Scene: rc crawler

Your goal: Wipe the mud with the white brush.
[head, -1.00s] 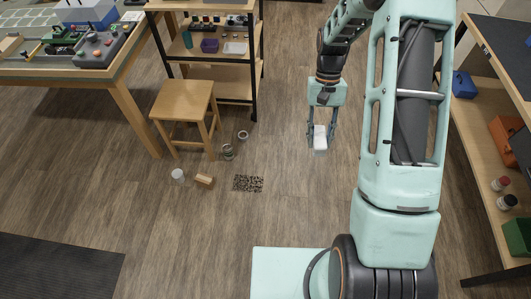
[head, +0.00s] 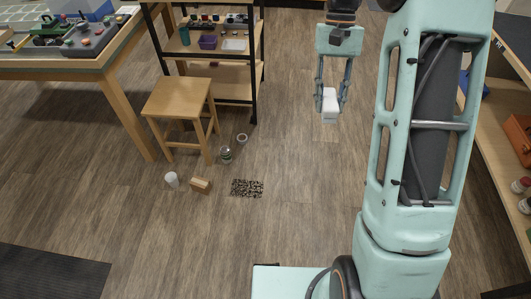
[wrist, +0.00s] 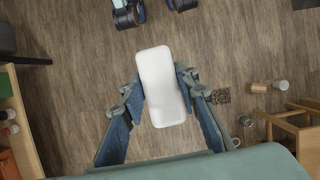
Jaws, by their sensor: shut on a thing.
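My gripper (head: 331,98) is shut on the white brush (head: 330,107), a white block held in the air above the floor. In the wrist view the brush (wrist: 162,86) sits between my two fingers (wrist: 158,98). The mud (head: 247,188) is a dark speckled patch on the wooden floor, left of and below the brush in the head view. It also shows at the right in the wrist view (wrist: 221,96). The brush is apart from the mud. The brush's underside is hidden in the head view.
A wooden block (head: 201,186), a white cup (head: 172,180), a jar (head: 226,154) and a small round container (head: 242,139) are on the floor near the mud. A wooden stool (head: 180,99) stands behind them, beside a shelf (head: 230,68). Floor right of the mud is clear.

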